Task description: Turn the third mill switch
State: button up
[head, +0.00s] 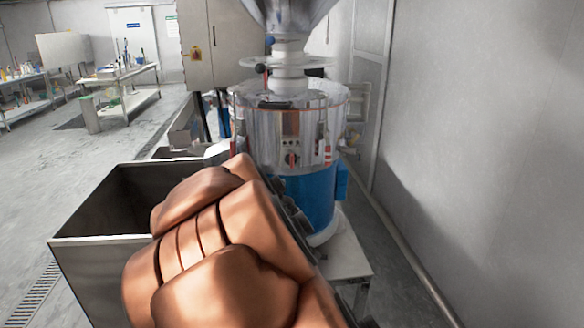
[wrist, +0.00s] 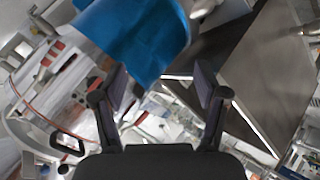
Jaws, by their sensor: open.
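The mill (head: 290,120) stands at the centre of the head view, with a shiny steel drum over a blue base (head: 308,200). A small control panel on its front has a row of small dark knobs and a red switch (head: 291,159) below them. Which one is the third switch I cannot tell. My copper-coloured arm covers the lower middle of that view and hides my gripper. In the wrist view my gripper (wrist: 160,78) is open, with nothing visibly held between its fingers. The tilted blue base (wrist: 140,35) shows beyond the fingertips, and the steel drum lies to the left.
An open steel bin (head: 100,240) stands left of the mill, beside my arm. A grey wall (head: 480,130) closes the right side. A hopper (head: 288,15) rises above the mill. Workbenches (head: 120,85) stand far left, with open floor before them.

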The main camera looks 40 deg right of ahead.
jog(key=w+d+r+n+t+h, duration=0.3)
jog(key=w+d, duration=0.1)
jog(key=d, duration=0.4)
jog(key=n+t+b, duration=0.2)
jog(key=n+t, duration=0.3)
jog(key=n, duration=0.2)
send_near(293, 163)
jog(key=w, duration=0.2)
jog(key=d+p, duration=0.1)
jog(key=w+d+p, duration=0.1)
jog(key=p, duration=0.1)
jog(key=shift+w+d+r, duration=0.2)
jog(key=shift+w+d, duration=0.05)
jog(key=shift+d, duration=0.05)
jog(key=shift+p+x, duration=0.65)
jog(key=shift+x, duration=1.95)
jog(key=shift+f, duration=0.15)
jog(key=c, duration=1.2)
jog(key=shift+o, duration=0.2)
jog(key=shift+m, duration=0.3)
